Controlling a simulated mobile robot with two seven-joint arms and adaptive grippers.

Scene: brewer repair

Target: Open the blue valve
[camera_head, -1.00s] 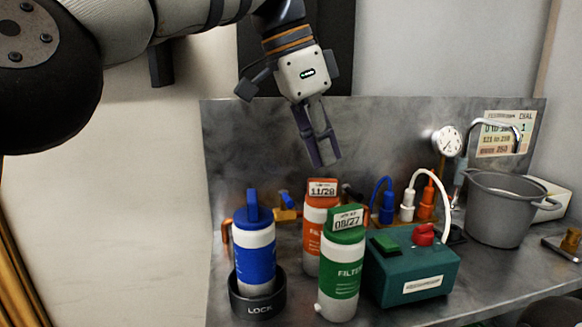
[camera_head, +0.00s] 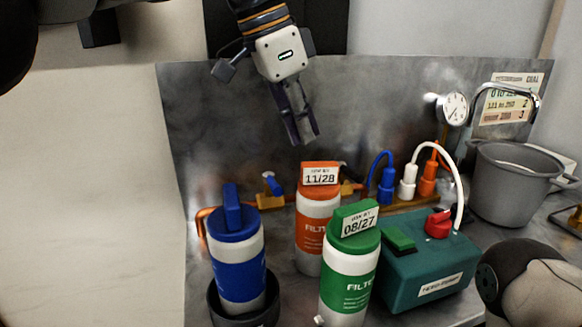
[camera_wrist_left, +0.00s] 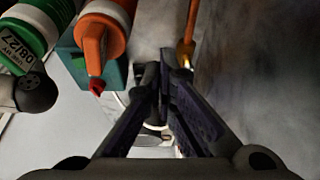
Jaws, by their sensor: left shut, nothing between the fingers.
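The blue valve (camera_head: 271,185) is a small blue lever on a brass body, set in the copper pipe low along the metal back panel. It stands between the blue and orange filters, its lever pointing up and slightly left. My left gripper (camera_head: 306,140) hangs above and to the right of the valve, fingers pointing down, shut and empty, apart from the valve. In the left wrist view the shut fingers (camera_wrist_left: 159,72) show in the middle, and I cannot make out the valve there. My right gripper is not in view.
A blue filter (camera_head: 238,270) stands in a dark cup. An orange filter (camera_head: 315,230) and a green filter (camera_head: 350,275) stand beside a teal pump box (camera_head: 430,270). A grey bucket (camera_head: 510,190) is at right. My right arm shows at the lower right.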

